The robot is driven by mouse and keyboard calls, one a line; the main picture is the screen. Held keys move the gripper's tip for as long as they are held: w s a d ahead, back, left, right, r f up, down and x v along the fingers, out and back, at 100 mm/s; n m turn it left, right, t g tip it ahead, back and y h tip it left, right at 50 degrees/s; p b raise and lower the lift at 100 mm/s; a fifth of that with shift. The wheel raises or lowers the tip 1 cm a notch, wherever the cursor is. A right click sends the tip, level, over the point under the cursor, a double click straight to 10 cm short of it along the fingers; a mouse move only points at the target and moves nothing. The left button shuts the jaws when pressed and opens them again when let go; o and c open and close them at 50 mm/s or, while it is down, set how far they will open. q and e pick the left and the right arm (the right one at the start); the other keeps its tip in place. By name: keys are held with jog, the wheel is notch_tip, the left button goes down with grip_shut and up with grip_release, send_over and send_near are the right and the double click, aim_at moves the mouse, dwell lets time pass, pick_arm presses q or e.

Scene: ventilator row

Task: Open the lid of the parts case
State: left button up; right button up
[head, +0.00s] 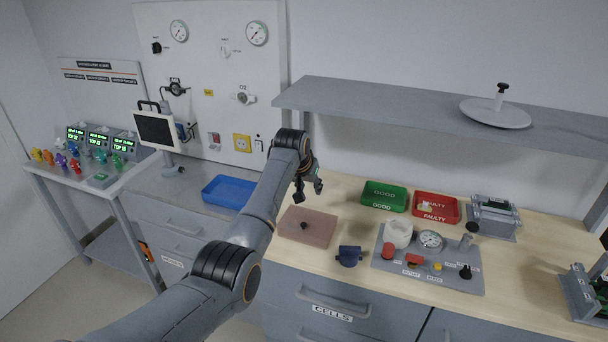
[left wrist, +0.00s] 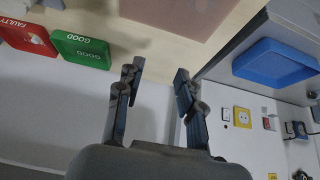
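The box also shows at the top of the left wrist view (left wrist: 175,14), partly cut off by the frame edge. My left gripper (head: 308,192) is above the bench, near the back edge of the box and apart from it. In the left wrist view its two fingers (left wrist: 157,80) are spread with nothing between them. My right gripper is not in view.
A green GOOD tray (head: 384,197) and a red FAULTY tray (head: 437,208) stand right of the box. A dark blue part (head: 349,256) and a grey fixture plate (head: 440,278) are at its front right. A blue tray (head: 228,192) sits left. A shelf (head: 420,108) overhangs the bench.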

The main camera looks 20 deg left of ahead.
pick_arm(q)
jog(key=v, duration=0.7)
jog(key=shift+r, duration=0.2)
jog(key=shift+s, duration=0.1)
